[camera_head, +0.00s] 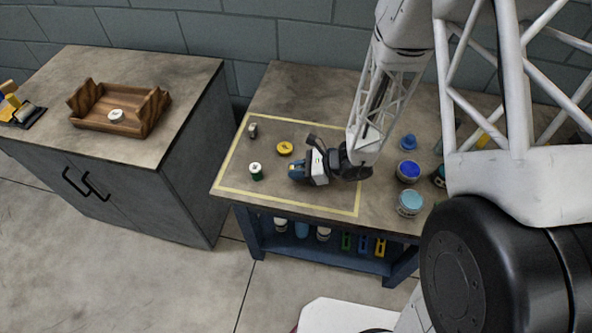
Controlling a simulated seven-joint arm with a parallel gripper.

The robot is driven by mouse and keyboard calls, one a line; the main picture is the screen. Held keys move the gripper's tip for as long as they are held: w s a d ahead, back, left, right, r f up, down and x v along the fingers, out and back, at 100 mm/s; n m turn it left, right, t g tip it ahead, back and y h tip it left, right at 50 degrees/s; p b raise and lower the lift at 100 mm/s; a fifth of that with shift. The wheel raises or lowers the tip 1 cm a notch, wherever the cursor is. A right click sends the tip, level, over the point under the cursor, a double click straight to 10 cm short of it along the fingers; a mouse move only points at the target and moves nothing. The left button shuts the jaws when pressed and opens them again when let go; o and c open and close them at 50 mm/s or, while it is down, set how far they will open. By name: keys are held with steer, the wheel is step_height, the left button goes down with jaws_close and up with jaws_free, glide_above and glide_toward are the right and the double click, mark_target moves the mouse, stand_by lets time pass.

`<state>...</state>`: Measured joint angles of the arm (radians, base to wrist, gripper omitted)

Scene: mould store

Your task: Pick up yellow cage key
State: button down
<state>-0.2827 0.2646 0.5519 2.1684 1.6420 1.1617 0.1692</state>
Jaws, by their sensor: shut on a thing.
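My gripper (299,171) is low over the table, inside the pale yellow outlined area, and points left. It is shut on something. A blue and dark patch shows at its tip, and I cannot make out what is held. A round yellow piece with a dark middle (284,148) lies on the table just behind and left of the gripper tip, apart from it. I cannot tell for sure whether this piece is the yellow cage key.
A green piece with a white top (256,172) and a small grey piece (252,130) stand left of my gripper. Blue-topped tubs (410,203) stand to the right. A wooden tray (100,124) sits on the left cabinet (180,90). A shelf below holds several items.

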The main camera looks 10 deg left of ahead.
steer(key=shift+r, duration=0.15)
steer(key=shift+r, duration=1.25)
steer(key=s+d+r, duration=0.2)
steer(key=s+d, duration=0.6)
steer(key=s, duration=0.5)
steer(key=shift+s+d, duration=0.25)
steer(key=shift+s, duration=0.05)
